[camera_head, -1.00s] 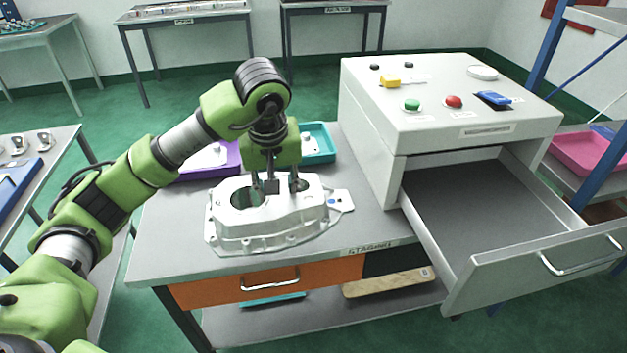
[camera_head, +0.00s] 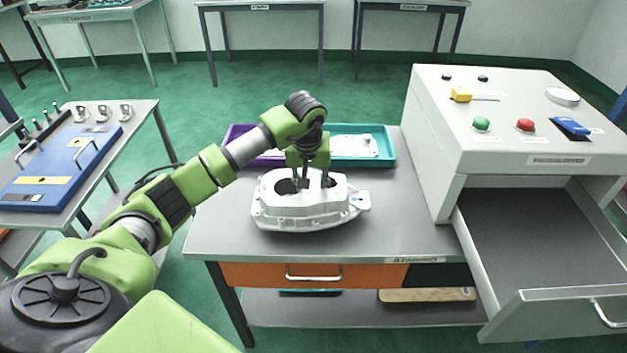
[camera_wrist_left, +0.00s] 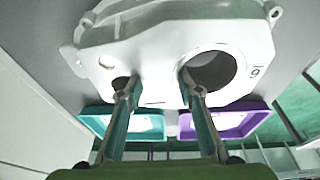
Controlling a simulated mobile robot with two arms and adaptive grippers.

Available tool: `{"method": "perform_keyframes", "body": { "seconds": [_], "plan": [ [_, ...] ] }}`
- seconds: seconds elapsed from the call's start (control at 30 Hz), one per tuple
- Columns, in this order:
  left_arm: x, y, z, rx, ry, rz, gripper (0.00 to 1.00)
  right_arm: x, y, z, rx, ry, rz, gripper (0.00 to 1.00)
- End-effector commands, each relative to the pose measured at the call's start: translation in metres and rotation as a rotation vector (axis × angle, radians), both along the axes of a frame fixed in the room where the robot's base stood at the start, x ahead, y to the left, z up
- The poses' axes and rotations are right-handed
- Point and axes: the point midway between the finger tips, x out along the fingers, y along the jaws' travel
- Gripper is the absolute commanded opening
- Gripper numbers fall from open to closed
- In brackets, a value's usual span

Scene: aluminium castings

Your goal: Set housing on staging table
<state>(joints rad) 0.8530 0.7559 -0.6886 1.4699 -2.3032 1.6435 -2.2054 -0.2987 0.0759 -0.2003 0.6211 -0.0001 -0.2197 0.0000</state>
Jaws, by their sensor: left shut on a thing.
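The housing (camera_head: 300,215) is a white cast part with a flanged rim and two round openings. It is over the staging table's (camera_head: 410,225) grey top, left of centre, and looks level. Whether its underside touches the top cannot be told. My left gripper (camera_head: 307,183) points down from above and is shut on the housing. In the left wrist view its fingers reach to the two openings of the housing (camera_wrist_left: 155,55). My right gripper is not in view.
A purple tray (camera_head: 232,138) and a teal tray (camera_head: 391,158) lie behind the housing. A control cabinet (camera_head: 432,125) stands on the right, its drawer (camera_head: 540,310) pulled open. A side table (camera_head: 150,115) with a blue panel (camera_head: 30,200) is at left. The tabletop right of the housing is clear.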

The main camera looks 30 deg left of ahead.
Motion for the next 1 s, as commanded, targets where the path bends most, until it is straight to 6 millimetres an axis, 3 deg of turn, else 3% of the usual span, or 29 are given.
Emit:
{"method": "perform_keyframes", "body": {
  "seconds": [0.23, 0.53, 0.57, 0.6, 1.0],
  "plan": [
    [0.003, 0.002, -0.025, -0.001, -0.003, 0.001, 0.0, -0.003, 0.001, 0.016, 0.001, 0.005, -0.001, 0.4],
    [0.003, 0.003, -0.031, 0.0, -0.007, 0.0, 0.0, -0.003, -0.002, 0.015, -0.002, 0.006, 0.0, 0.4],
    [0.001, 0.002, -0.035, 0.0, 0.001, 0.0, 0.41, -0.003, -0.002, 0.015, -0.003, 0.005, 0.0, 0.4],
    [0.001, 0.002, -0.035, 0.0, 0.001, 0.0, 0.5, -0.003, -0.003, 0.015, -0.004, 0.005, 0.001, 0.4],
    [0.0, 0.002, -0.029, 0.001, 0.0, 0.0, 0.5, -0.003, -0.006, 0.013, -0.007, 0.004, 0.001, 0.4]
  ]
}}
